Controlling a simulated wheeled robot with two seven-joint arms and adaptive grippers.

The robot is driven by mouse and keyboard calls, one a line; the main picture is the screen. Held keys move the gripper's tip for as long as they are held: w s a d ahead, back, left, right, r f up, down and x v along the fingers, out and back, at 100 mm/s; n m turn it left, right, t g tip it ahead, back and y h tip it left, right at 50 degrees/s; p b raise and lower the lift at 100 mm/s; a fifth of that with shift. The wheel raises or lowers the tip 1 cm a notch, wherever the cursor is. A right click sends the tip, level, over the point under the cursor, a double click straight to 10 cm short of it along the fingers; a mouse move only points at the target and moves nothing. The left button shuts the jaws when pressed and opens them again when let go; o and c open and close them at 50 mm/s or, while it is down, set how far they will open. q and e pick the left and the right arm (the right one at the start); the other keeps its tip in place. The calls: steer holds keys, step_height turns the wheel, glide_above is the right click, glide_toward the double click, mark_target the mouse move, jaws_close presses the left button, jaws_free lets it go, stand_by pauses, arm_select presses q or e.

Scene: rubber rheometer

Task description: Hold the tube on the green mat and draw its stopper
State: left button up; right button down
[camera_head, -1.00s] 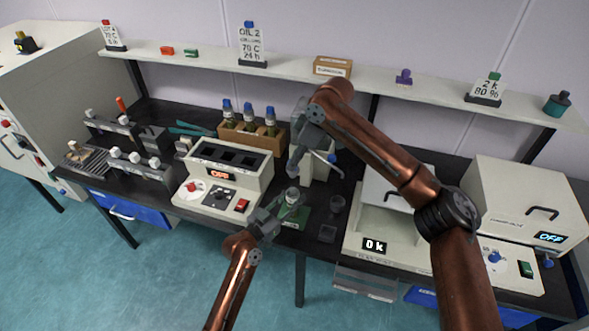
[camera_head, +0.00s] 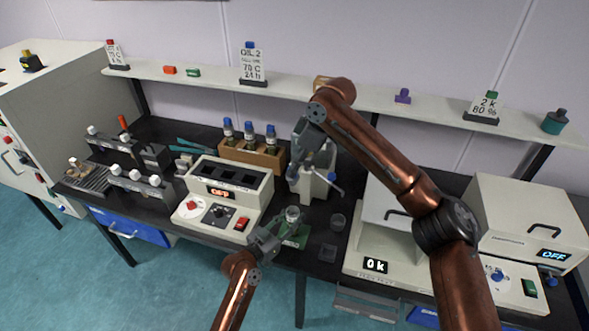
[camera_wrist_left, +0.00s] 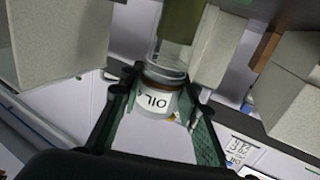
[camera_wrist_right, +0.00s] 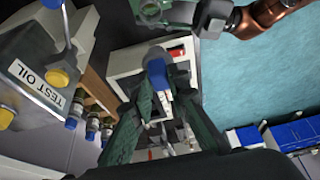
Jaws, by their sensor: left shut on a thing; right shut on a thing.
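The glass tube (camera_head: 292,213) stands over the green mat (camera_head: 296,236). My left gripper (camera_head: 282,222) is shut around it from the front left. In the left wrist view the tube (camera_wrist_left: 158,98) sits between the fingers, its "OIL" label upside down in the picture. My right gripper (camera_head: 298,172) is above the tube. In the right wrist view its fingers are shut on the blue stopper (camera_wrist_right: 157,74). The stopper appears clear of the tube. In the head view the stopper is too small to make out surely.
A heating block (camera_head: 230,180) stands left of the mat. A wooden rack (camera_head: 250,155) of blue-capped bottles is behind. The "TEST OIL" dispenser (camera_wrist_right: 38,82) is close beside my right gripper.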

arm_select(q)
steer(key=o, duration=1.4)
steer(key=shift+c, duration=0.2)
